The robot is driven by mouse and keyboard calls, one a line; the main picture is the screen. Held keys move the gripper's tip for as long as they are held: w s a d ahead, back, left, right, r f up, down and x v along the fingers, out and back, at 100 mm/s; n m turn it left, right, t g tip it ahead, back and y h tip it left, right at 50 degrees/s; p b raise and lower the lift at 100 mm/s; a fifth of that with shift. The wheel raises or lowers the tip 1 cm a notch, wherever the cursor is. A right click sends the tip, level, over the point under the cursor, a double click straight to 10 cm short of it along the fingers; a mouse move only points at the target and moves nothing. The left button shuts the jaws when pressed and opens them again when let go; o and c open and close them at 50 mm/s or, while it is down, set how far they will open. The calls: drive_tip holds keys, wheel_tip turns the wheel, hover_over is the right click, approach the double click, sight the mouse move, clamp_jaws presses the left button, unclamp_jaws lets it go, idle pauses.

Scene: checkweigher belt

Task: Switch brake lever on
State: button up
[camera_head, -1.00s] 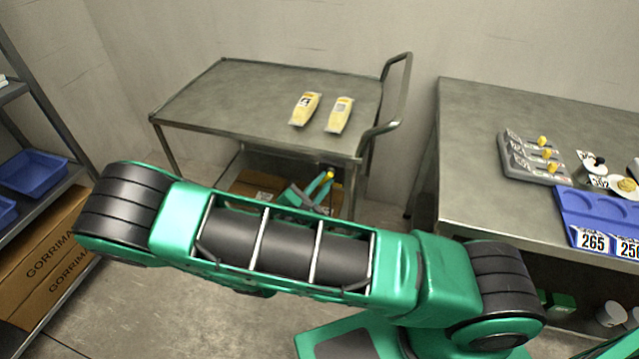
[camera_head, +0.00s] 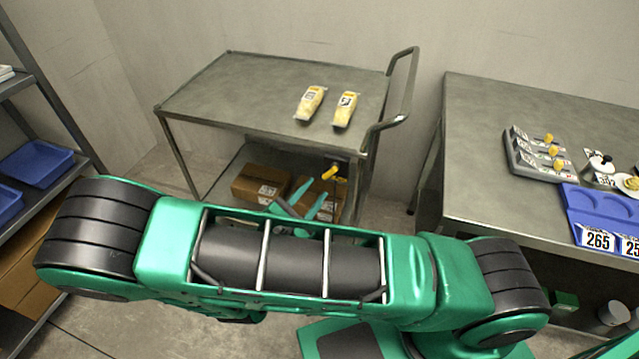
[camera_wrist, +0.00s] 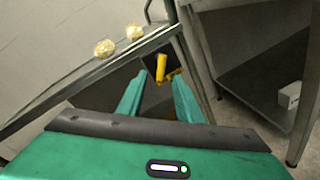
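The brake lever is a yellow handle (camera_head: 334,172) on a dark mount under the cart's right end, below the top shelf. In the wrist view the yellow handle (camera_wrist: 161,68) slants in front of its dark plate, seen between my fingertips. My gripper (camera_head: 312,192) is open and empty, its two green fingers pointing at the lever from below left in the head view. The wrist view shows my gripper (camera_wrist: 158,76) with the fingers apart and a gap to the lever; contact is not visible. The steel cart (camera_head: 240,92) stands against the wall.
Two yellow packs (camera_head: 310,103) lie on the cart top. Cardboard boxes (camera_head: 262,184) sit on its lower shelf behind my gripper. A steel table (camera_head: 490,130) with a lever panel (camera_head: 530,165) and blue tray (camera_head: 600,207) is at right. Shelving with blue bins (camera_head: 38,163) is at left.

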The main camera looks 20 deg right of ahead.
drive_tip(key=shift+v, duration=1.3)
drive_tip(key=shift+d, duration=0.1)
drive_tip(key=s+d+r+m+g+y, duration=0.1)
drive_tip(key=s+d+r+m+g, duration=0.15)
drive_tip(key=d+m+g, duration=0.35)
drive_tip(key=s+d+r+m+g+y, duration=0.1)
drive_tip(key=s+d+r+m+g, duration=0.2)
drive_tip(key=d, duration=0.5)
drive_tip(key=s+d+r+m+g+y, duration=0.1)
drive_tip(key=d+r+m+g, duration=0.25)
drive_tip(key=d+m, duration=0.25)
drive_tip(key=s+d+r+m+y, duration=0.2)
drive_tip(key=s+r+m+y, duration=0.2)
drive_tip(key=s, duration=0.4)
drive_tip(key=s+d+r+m+y, duration=0.3)
drive_tip(key=s+r+m+y, duration=0.2)
drive_tip(key=s+r+m, duration=0.2)
drive_tip(key=s+r+t, duration=0.1)
drive_tip(key=s, duration=0.1)
drive_tip(key=shift+s+d, duration=0.25)
drive_tip(key=shift+d, duration=0.1)
